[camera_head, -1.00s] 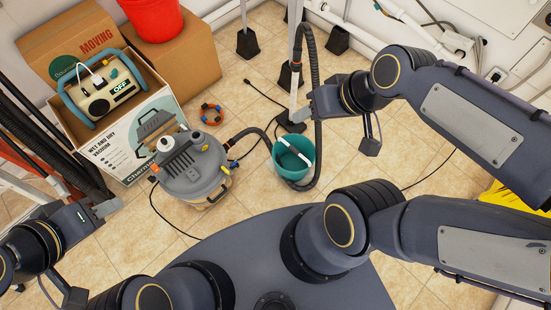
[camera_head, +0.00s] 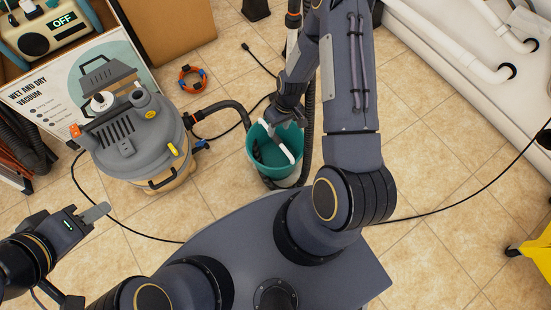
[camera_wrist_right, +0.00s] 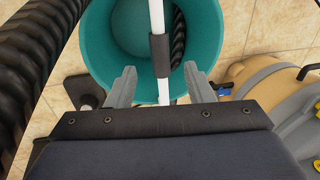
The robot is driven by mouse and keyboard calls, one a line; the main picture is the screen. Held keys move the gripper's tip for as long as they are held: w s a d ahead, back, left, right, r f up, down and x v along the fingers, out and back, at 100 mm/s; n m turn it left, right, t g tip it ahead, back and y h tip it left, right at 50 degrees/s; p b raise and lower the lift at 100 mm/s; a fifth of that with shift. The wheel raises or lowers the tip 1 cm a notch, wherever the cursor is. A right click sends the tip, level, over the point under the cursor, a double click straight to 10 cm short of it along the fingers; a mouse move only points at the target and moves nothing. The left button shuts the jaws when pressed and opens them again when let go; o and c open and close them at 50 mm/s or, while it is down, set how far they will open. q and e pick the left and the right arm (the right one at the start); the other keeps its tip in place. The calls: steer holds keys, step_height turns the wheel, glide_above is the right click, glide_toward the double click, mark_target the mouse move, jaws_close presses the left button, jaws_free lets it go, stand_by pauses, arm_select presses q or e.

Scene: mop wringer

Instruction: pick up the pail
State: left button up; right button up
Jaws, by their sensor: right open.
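The teal pail (camera_head: 290,134) stands on the tiled floor in front of my base. Its white bar handle (camera_head: 280,146) crosses the opening. My right gripper (camera_wrist_right: 160,72) is open above the pail. In the right wrist view its two fingers reach over the near rim of the pail (camera_wrist_right: 207,35), with the white handle (camera_wrist_right: 157,15) and its dark grip (camera_wrist_right: 160,47) lying between them, clear of both fingers. My left gripper (camera_head: 95,213) is far to the left, away from the pail, seen edge-on, so its opening cannot be told.
A wet and dry vacuum (camera_head: 128,140) stands left of the pail, its black hose (camera_head: 228,108) running toward the pail. An orange cable coil (camera_head: 192,79) lies behind. Cartons (camera_head: 172,28) stand at the back left. A yellow object (camera_head: 536,253) is at the right edge. Floor at right is mostly clear.

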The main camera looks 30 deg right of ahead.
mark_target(276, 135)
steer(key=shift+a+f+b, duration=0.2)
steer(key=shift+f+b, duration=0.1)
steer(key=shift+f, duration=0.8)
steer(key=f+b, duration=0.1)
steer(key=f, duration=0.1)
steer(key=a+f+b, duration=0.1)
steer(key=f, duration=0.1)
steer(key=shift+w+f+b, duration=0.1)
steer(key=shift+w+b, duration=0.1)
steer(key=shift+b, duration=0.1)
steer(key=shift+f, duration=0.4)
steer(key=shift+c, duration=0.2)
steer(key=shift+r, duration=0.1)
jaws_close()
